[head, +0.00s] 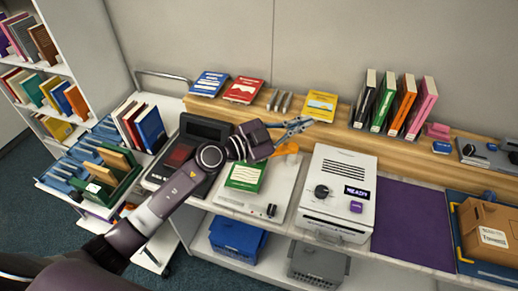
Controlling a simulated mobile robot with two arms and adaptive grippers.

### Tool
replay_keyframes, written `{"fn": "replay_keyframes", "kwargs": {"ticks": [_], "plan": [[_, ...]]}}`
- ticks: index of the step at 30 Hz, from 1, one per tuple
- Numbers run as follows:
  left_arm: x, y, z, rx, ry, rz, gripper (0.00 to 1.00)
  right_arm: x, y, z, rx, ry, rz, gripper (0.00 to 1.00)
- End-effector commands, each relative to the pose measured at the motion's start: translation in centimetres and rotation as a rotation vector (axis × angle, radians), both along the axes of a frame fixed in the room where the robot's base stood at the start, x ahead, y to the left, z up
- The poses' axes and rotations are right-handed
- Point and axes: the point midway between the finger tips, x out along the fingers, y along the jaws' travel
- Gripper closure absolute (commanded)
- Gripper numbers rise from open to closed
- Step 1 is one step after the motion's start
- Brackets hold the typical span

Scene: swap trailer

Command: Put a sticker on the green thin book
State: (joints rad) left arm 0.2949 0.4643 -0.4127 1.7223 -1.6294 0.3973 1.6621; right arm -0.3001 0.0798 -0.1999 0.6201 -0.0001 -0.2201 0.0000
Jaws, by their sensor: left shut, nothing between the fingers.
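A green book with white lettering (246,174) lies flat on a pale flat device (287,187) on the counter, partly hidden by my left arm. Another green-spined book (382,103) stands upright on the wooden ledge between a black and an orange one. My left gripper (308,123) is shut and empty, above the counter and in front of the yellow book on the ledge. It is apart from both green books. My right gripper is not in view. I cannot make out a loose sticker.
A white machine with a lit display (338,190) stands right of the flat device. A purple mat (412,222) is bare. A cardboard box (488,230) is at the right. A book cart (78,197) stands left; blue (238,238) and grey crates (318,264) sit below.

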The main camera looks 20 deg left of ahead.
Motion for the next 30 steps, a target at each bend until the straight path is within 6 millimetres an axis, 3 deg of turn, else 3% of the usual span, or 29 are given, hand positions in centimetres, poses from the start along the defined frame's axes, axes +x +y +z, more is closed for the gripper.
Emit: {"fn": "replay_keyframes", "kwargs": {"ticks": [5, 10, 15, 18, 30], "plan": [[1.2, 1.2, -2.9, 0.244, 0.142, -0.067, 1.0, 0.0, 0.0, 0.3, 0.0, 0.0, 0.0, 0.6], [2.9, 6.3, -5.8, 0.457, 0.318, 0.013, 1.0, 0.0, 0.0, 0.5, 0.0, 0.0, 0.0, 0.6], [4.1, 11.3, -6.8, 0.577, 0.439, 0.137, 1.0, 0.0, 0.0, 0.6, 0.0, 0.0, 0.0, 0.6], [4.4, 12.9, -7.0, 0.606, 0.474, 0.18, 1.0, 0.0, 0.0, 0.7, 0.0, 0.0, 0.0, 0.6], [4.6, 13.8, -7.0, 0.62, 0.492, 0.206, 1.0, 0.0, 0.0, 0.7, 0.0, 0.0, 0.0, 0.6]]}}
